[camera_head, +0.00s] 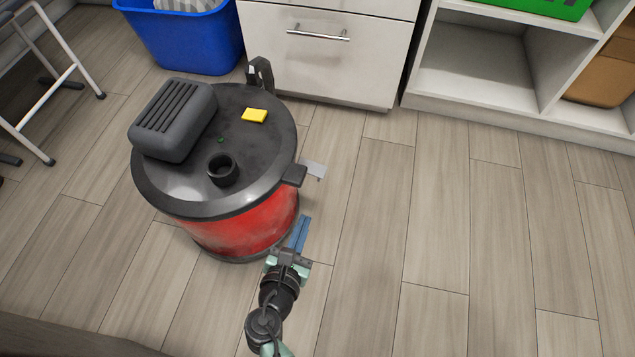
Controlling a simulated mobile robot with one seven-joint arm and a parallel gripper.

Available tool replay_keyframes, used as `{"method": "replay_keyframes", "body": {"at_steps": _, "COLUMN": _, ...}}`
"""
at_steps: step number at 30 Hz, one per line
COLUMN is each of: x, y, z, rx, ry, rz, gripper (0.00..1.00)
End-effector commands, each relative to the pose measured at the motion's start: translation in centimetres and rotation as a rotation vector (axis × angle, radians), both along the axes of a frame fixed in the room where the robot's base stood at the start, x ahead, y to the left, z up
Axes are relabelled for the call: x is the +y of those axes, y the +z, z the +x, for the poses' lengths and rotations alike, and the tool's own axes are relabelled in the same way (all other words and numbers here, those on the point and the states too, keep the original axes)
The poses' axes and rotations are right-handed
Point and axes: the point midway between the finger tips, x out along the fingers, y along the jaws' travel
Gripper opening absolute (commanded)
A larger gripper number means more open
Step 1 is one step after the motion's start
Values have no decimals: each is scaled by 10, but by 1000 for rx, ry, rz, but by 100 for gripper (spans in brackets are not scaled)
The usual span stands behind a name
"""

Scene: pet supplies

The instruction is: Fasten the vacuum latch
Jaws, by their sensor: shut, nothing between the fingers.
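A red canister vacuum (240,228) with a dark grey round lid (255,160) stands upright on the floor, left of centre. A dark latch (260,73) at the lid's back edge sticks up above the rim. Another dark latch piece (294,175) juts out from the right edge of the lid. A pale grey flat piece (316,170) sticks outward beside it. My gripper (303,222) is shut and empty, its blue fingers just right of the vacuum's lower body and below the right latch. Whether the fingers touch the body cannot be told.
A white drawer cabinet (325,60) stands close behind the vacuum, with a blue bin (190,40) to its left. White shelving (470,100) is at the back right. A metal-legged stand (45,100) is at left. The wood floor at right is clear.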

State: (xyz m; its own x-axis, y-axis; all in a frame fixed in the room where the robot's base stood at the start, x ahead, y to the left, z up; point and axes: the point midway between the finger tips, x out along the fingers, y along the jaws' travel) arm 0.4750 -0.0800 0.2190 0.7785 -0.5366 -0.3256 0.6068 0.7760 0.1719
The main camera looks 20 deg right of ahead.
Motion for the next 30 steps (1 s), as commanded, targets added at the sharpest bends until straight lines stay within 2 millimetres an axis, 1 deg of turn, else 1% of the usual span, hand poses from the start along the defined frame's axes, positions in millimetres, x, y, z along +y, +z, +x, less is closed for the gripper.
{"method": "replay_keyframes", "body": {"at_steps": 4, "x": -3, "y": -3, "z": 4, "rx": -2, "ry": -2, "rz": 2, "gripper": 0}}
{"method": "replay_keyframes", "body": {"at_steps": 8, "x": -12, "y": -11, "z": 17, "rx": -3, "ry": -5, "rz": 2, "gripper": 0}}
{"method": "replay_keyframes", "body": {"at_steps": 20, "x": -55, "y": -38, "z": 80, "rx": -5, "ry": -3, "rz": 2, "gripper": 0}}
{"method": "replay_keyframes", "body": {"at_steps": 22, "x": -56, "y": -22, "z": 78, "rx": -6, "ry": -3, "rz": 2, "gripper": 0}}
{"method": "replay_keyframes", "body": {"at_steps": 24, "x": -57, "y": -12, "z": 76, "rx": -6, "ry": -2, "rz": 3, "gripper": 0}}
{"method": "replay_keyframes", "body": {"at_steps": 30, "x": -59, "y": 2, "z": 74, "rx": -3, "ry": -3, "rz": 2, "gripper": 0}}
